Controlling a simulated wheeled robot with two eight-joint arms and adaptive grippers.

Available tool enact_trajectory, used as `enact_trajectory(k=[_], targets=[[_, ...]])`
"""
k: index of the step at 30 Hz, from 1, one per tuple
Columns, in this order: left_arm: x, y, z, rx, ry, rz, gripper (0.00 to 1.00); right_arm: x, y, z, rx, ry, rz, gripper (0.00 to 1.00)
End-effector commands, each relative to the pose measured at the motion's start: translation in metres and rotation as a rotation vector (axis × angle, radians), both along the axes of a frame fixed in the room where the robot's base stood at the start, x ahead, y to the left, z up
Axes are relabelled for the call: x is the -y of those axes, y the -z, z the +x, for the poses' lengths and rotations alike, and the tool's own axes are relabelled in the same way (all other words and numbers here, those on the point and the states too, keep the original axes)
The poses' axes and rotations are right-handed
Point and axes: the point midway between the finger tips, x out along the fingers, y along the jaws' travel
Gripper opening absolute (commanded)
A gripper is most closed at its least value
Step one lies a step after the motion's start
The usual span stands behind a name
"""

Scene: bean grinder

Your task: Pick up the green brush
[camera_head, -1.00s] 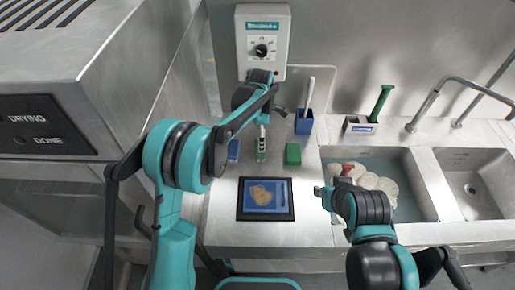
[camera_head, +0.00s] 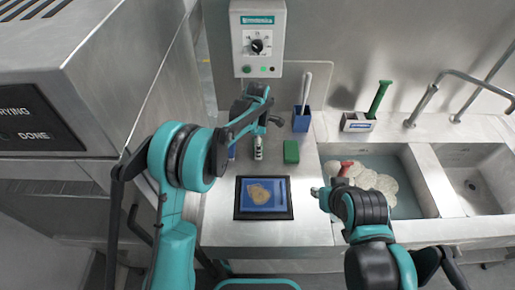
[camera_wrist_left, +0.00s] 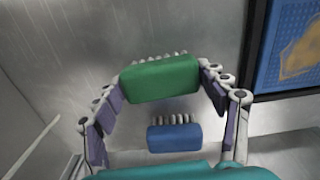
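The green brush (camera_wrist_left: 160,80) shows in the left wrist view with its bristles along the far edge. The fingers of my left gripper (camera_wrist_left: 162,84) are at both ends of it and look pressed on it. My right gripper (camera_head: 318,193) is near the sink's front left corner. Its fingers are too small to read.
The tray (camera_head: 238,209) lies in front. The sink (camera_head: 424,182) is to the right, with a caddy (camera_head: 356,122) behind it. A control box (camera_head: 257,50) hangs above.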

Motion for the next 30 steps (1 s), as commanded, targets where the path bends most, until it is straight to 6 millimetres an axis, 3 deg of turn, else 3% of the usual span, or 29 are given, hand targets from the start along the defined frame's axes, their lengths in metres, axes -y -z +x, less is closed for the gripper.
enact_trajectory(k=[11,19,30], targets=[[0.0,-0.006,0.0,0.0,0.0,0.0,0.42,0.0,-0.002,0.0,0.0,0.0,0.0,0.29],[0.0,-0.047,0.0,0.0,0.0,0.0,0.42,0.0,-0.018,0.0,0.0,0.0,0.0,0.29],[0.059,-0.09,-0.056,0.0,0.003,0.0,0.42,0.0,-0.036,0.0,0.0,0.0,0.0,0.29]])
